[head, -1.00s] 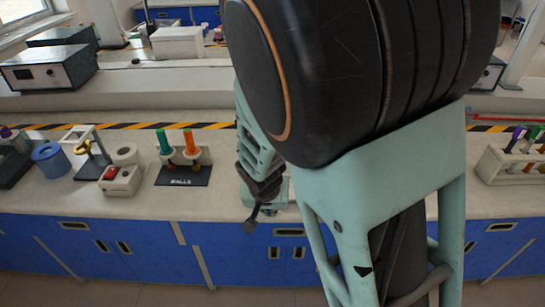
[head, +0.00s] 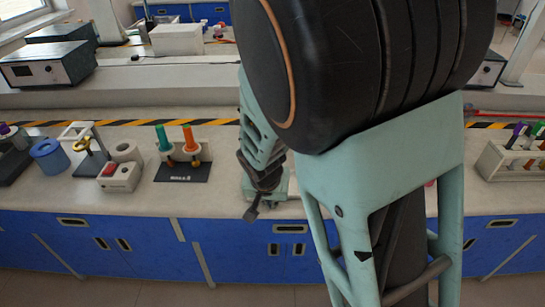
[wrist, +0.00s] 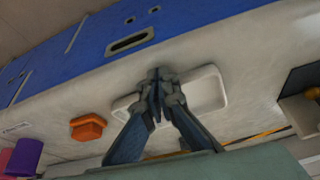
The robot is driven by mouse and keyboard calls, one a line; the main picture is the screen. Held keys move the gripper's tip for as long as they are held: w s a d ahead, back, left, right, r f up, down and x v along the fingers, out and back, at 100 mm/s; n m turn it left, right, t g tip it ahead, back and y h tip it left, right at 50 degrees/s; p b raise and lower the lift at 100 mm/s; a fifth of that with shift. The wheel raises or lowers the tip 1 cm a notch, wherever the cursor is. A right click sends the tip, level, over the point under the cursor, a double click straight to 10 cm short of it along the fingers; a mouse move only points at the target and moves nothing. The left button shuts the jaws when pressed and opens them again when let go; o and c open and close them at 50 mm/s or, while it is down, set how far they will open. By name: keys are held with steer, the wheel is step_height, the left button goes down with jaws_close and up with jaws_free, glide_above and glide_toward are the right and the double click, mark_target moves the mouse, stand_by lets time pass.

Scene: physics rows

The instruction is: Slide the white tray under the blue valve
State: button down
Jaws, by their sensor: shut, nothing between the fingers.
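The white tray (wrist: 208,90) lies flat on the pale counter in the wrist view. It is shallow, with a raised rim. My gripper (wrist: 156,82) is shut and empty, and its fingers cover the tray's middle in that view. I cannot tell whether they touch it. In the head view my gripper (head: 252,211) points down near the counter's front edge, and my arm hides much of the area behind it. I cannot make out a blue valve for certain. A blue round, hollow-topped object (head: 47,157) stands at the far left of the counter.
A black stand (head: 183,172) with green and orange handles is left of my gripper. A white box with a red top (head: 117,177) is farther left. A tube rack (head: 500,160) stands at the right. An orange hexagonal piece (wrist: 88,127) lies beside the tray.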

steer(key=shift+w+d+b, duration=0.25)
steer(key=shift+w+d, duration=0.05)
steer(key=shift+w, duration=1.6)
steer(key=shift+w+d+b, duration=0.3)
steer(key=shift+w, duration=1.55)
steer(key=shift+w+d+b, duration=0.25)
steer(key=shift+w+d, duration=0.05)
steer(key=shift+w, duration=1.6)
steer(key=shift+s+a, duration=0.2)
steer(key=shift+s, duration=1.1)
steer(key=shift+r, duration=0.15)
step_height(320, 180, up, 8)
steer(key=p, duration=0.5)
steer(key=shift+d, duration=0.1)
